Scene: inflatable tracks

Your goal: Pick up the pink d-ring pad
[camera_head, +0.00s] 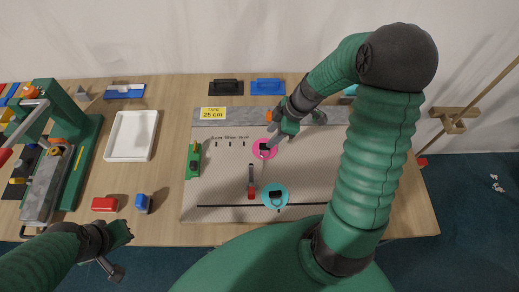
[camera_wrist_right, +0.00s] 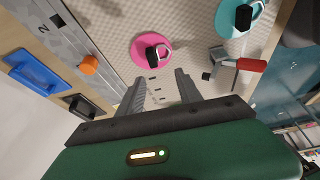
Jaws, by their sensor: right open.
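The pink d-ring pad (camera_head: 261,149) is a round pink disc with a black strap and a metal ring, lying flat on the grey mat (camera_head: 225,180). In the right wrist view the pink pad (camera_wrist_right: 138,50) lies beyond the fingertips, up and slightly left. My right gripper (camera_head: 277,143) is at the pad's right side in the head view, apparently above the mat. In the right wrist view its fingers (camera_wrist_right: 158,88) are spread with nothing between them. My left gripper (camera_head: 122,252) is at the lower left, beyond the table's front edge; its jaw state is unclear.
A teal d-ring pad (camera_head: 275,195) and a red-handled roller (camera_head: 251,184) lie on the mat near its front. A white tray (camera_head: 131,136), red block (camera_head: 104,204) and blue block (camera_head: 144,203) are left. A green press (camera_head: 88,155) stands far left.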

